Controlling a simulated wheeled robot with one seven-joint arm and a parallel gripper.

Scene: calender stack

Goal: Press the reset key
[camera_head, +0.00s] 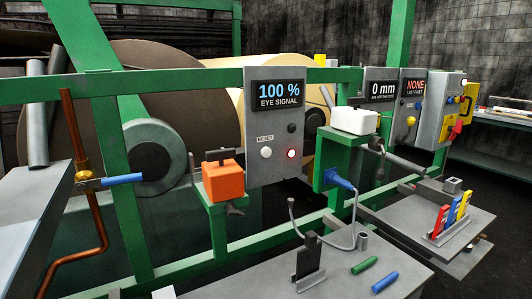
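The reset key (266,152) is a round white button on the grey control panel (258,177), under a small label reading RESET. A red lamp (291,153) glows just to its right. Above them the panel's display (279,95) reads 100 % EYE SIGNAL. Nothing covers the key in the head view. My gripper does not show in this view.
An orange block (222,181) sits on a green bracket left of the panel. A white box (354,120) with a blue-plugged cable stands to the right. Green frame beams run across. The grey bench in front holds a dark upright piece (307,257) and green and blue rods.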

